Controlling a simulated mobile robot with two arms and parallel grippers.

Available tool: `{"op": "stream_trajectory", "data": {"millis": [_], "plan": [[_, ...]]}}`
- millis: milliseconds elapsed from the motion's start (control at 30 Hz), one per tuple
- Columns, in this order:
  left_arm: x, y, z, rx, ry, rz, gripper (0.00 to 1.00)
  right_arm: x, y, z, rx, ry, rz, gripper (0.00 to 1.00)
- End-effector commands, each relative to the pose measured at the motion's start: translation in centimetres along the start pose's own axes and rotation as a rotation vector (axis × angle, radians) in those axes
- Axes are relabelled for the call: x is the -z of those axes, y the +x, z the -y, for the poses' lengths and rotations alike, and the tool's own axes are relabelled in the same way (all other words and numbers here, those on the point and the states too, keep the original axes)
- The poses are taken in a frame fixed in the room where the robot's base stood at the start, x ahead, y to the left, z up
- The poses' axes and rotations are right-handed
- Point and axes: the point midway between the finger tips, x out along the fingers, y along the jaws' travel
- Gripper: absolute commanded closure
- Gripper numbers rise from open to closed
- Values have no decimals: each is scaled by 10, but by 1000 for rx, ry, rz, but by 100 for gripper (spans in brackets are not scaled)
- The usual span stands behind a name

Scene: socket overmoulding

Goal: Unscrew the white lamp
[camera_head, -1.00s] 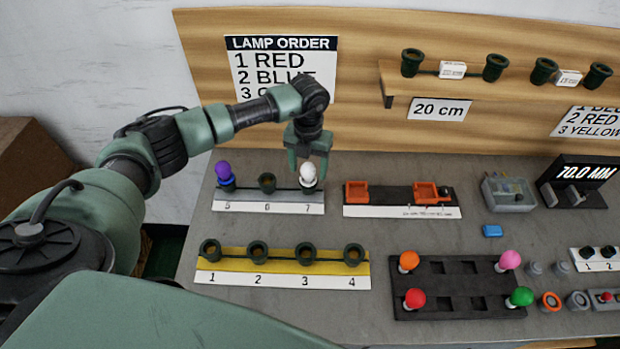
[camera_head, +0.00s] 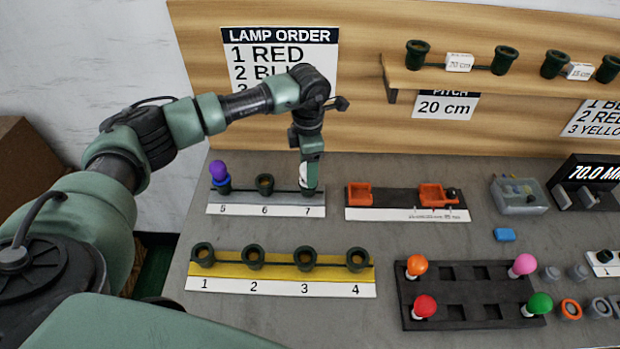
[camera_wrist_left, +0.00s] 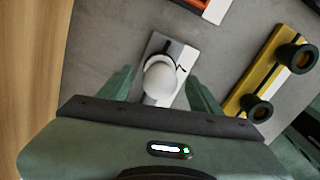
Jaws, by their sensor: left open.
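The white lamp (camera_wrist_left: 160,80) sits upright in socket 7 of the grey strip (camera_head: 240,206). In the wrist view it lies between the two fingers of my left gripper (camera_wrist_left: 161,88), with a gap on each side. In the head view my left gripper (camera_head: 309,178) points down over socket 7, and its finger hides most of the lamp. The left gripper is open; I see no contact with the lamp. My right gripper is not in view.
A purple lamp (camera_head: 218,170) stands in socket 5; socket 6 (camera_head: 265,183) is empty. The yellow strip (camera_head: 228,271) in front has empty sockets 1 to 3 and 4. A black tray (camera_head: 468,294) holds several coloured lamps. The wooden back panel (camera_head: 360,60) is close behind.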

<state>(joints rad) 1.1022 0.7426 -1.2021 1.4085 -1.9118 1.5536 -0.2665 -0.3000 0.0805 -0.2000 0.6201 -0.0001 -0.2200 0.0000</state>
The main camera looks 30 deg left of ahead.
Motion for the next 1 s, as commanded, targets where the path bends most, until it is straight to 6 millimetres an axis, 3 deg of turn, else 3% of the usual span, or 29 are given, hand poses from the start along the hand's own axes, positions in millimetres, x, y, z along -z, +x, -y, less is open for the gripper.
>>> {"op": "stream_trajectory", "data": {"millis": [33, 200, 733, 900, 1000], "plan": [[0, 5, -1, -2, 67, 1, 36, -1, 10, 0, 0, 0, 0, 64], [0, 2, -1, -1, 237, 1, 36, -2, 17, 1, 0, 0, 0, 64], [0, 0, 0, 0, 250, 0, 36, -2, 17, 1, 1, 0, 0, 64], [0, 0, 0, 0, 249, 0, 84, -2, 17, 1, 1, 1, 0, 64], [0, 0, 0, 0, 249, 0, 92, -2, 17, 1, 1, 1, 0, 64]]}}
